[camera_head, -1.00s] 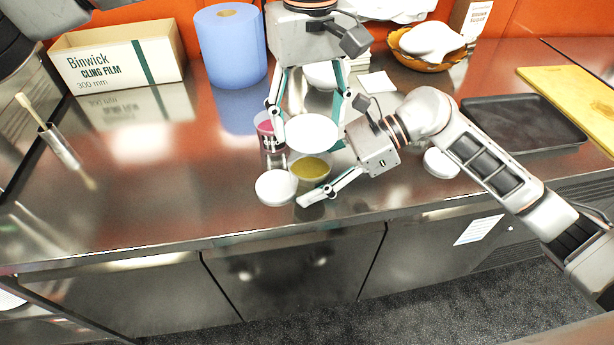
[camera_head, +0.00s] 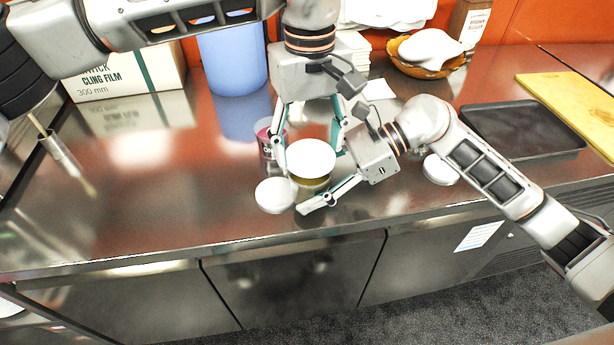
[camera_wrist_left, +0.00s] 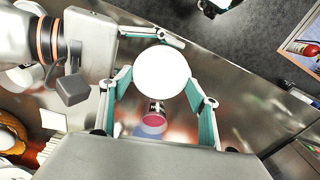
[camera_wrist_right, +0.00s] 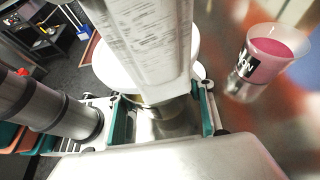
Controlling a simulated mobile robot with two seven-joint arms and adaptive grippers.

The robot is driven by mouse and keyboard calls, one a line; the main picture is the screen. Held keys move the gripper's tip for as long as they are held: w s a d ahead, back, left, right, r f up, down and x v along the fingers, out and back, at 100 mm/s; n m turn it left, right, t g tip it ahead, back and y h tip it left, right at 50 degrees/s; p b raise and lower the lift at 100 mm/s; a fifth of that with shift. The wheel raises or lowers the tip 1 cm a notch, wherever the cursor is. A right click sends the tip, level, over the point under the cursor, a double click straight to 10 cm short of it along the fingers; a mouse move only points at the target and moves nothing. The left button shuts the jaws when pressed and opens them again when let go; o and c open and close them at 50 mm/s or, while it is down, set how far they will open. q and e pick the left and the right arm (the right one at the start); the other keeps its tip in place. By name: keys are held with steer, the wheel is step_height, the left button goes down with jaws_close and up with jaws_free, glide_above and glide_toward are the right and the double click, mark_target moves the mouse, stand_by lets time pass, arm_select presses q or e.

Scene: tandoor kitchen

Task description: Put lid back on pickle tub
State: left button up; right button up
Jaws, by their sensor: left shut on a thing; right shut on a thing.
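The round white lid (camera_head: 311,158) is held by my left gripper (camera_head: 311,162), one finger on each side. The left wrist view shows the lid (camera_wrist_left: 161,72) between the fingertips. The pickle tub (camera_head: 312,183), with olive-green contents, is directly under the lid in the head view. The lid hides most of it; I cannot tell whether they touch. My right gripper (camera_head: 318,184) is shut on the tub from the right, its near finger in front. In the right wrist view the lid (camera_wrist_right: 105,68) is partly hidden by a large pale part.
A pink-filled tub (camera_head: 265,136) stands close behind and left. One white disc (camera_head: 275,195) lies at the front left, another (camera_head: 440,169) at the right. A black tray (camera_head: 525,130) is further right. The counter's left front is clear.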

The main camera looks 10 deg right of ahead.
mark_target(309, 153)
stand_by(0.5)
arm_select(q)
steer(key=shift+f, duration=0.9)
steer(key=shift+f, duration=0.7)
steer(key=o, duration=0.7)
steer(key=shift+o, duration=0.2)
steer(key=shift+r, duration=4.05)
